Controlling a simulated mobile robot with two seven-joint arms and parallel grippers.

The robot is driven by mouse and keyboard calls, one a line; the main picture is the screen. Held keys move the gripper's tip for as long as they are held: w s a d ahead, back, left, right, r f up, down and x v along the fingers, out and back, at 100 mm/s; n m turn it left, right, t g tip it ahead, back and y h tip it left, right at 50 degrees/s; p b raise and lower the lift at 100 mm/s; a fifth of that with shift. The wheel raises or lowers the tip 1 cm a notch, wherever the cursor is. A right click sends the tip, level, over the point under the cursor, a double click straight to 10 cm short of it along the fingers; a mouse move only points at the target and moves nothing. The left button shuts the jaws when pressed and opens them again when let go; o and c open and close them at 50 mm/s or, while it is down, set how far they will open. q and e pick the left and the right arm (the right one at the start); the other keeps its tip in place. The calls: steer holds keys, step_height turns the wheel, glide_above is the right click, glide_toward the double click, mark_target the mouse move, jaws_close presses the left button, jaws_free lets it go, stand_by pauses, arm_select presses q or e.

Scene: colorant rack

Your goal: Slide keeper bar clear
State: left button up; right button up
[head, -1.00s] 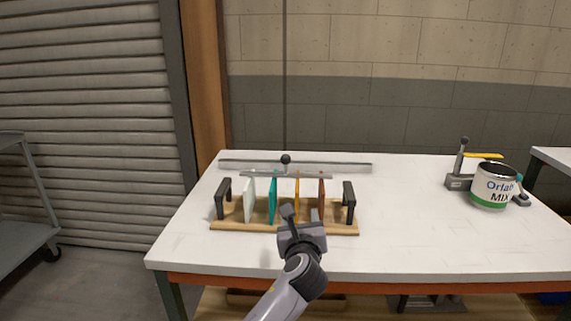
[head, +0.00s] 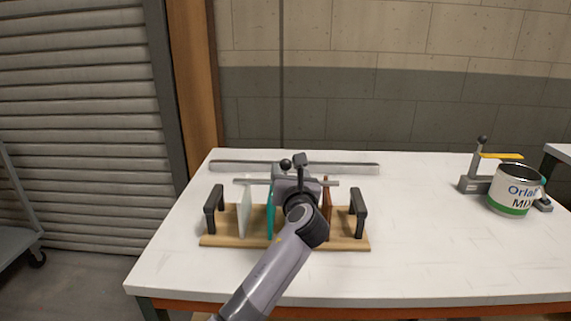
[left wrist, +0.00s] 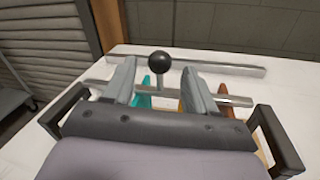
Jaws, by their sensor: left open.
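The keeper bar (head: 329,183) is a thin metal bar lying across the tops of the upright colored panels. A black ball knob (head: 285,164) stands up from its middle. The bar (left wrist: 236,101) and knob (left wrist: 160,62) also show in the left wrist view. My left gripper (head: 290,170) is open over the rack, with a finger on either side of the knob in the left wrist view (left wrist: 160,80). I cannot tell whether either finger touches it. The gripper hides the bar's middle and the orange panel in the head view. My right gripper is out of view.
The wooden rack (head: 218,241) has black handles at its left (head: 212,210) and right (head: 359,212) ends. Behind it lies a long metal rail (head: 345,169). A paint can (head: 514,192) and a yellow-handled clamp (head: 474,183) stand at right. The tabletop between is clear.

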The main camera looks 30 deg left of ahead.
mark_target(287, 167)
arm_select(q)
steer(key=x, duration=0.3)
steer(key=shift+w+a, duration=0.65)
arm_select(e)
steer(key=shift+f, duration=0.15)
